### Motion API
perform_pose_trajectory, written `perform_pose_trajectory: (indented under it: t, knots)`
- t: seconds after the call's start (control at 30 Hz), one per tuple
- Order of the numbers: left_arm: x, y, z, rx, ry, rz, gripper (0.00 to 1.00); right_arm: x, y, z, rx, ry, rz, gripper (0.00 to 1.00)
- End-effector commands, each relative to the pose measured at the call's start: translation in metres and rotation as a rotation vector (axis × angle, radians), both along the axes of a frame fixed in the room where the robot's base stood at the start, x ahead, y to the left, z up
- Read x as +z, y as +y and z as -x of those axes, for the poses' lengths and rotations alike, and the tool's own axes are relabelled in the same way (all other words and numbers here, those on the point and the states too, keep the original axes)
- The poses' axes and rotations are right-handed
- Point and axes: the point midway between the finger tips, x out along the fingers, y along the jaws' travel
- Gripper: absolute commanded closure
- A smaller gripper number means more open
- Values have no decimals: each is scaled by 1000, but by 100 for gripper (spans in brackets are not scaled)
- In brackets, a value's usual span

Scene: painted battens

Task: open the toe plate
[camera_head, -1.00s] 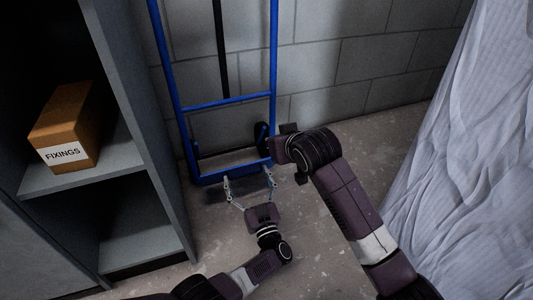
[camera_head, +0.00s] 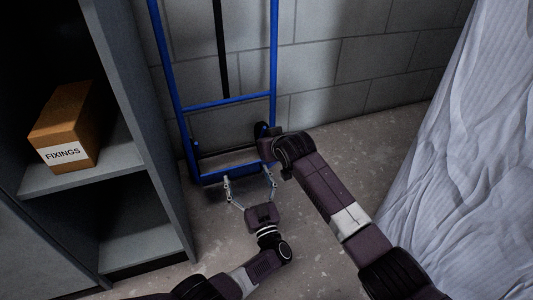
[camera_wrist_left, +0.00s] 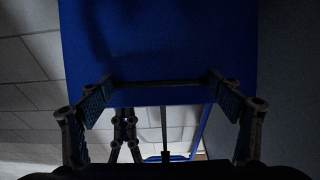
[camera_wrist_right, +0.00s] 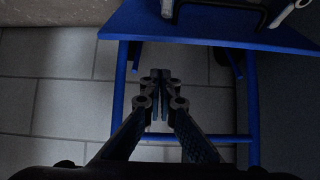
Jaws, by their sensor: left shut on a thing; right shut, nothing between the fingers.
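The toe plate is a blue panel at the foot of the blue hand truck (camera_head: 183,105). In the left wrist view the toe plate (camera_wrist_left: 160,50) fills the upper middle, with a dark bar handle (camera_wrist_left: 155,85) along its edge. My left gripper (camera_head: 249,180) has its fingers set wide, shut on the handle. In the right wrist view, the toe plate (camera_wrist_right: 130,20) and black handle (camera_wrist_right: 222,6) show at the top. My right gripper (camera_wrist_right: 160,78) is shut and empty, below the plate in that picture. Its fingers are hidden in the head view, behind my right wrist beside the truck's wheel.
A grey shelf unit (camera_head: 155,130) with a FIXINGS box (camera_head: 66,125) stands left of the truck. A block wall (camera_head: 350,60) is behind it. A pale draped sheet (camera_head: 470,150) hangs at the right. Bare concrete floor (camera_head: 350,150) lies between truck and sheet.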

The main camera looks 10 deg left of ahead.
Motion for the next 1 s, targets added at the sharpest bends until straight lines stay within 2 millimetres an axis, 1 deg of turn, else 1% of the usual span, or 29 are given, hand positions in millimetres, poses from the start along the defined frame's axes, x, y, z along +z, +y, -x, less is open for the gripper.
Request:
perform_pose_trajectory:
  t: [0.03, 0.3, 0.77, 1.0]
  knots:
    - [-7, 5, 0, 2, 18, 4, 59, -7, -5, 5, -2, 3, 3, 100]
    - [-7, 5, 0, 2, 18, 4, 59, -19, -15, 20, -1, 3, 1, 100]
    - [-7, 5, 0, 2, 17, 5, 60, -21, -17, 23, -1, -1, -1, 100]
    - [-7, 5, 0, 2, 17, 5, 59, -31, -24, 33, -2, -39, -28, 100]
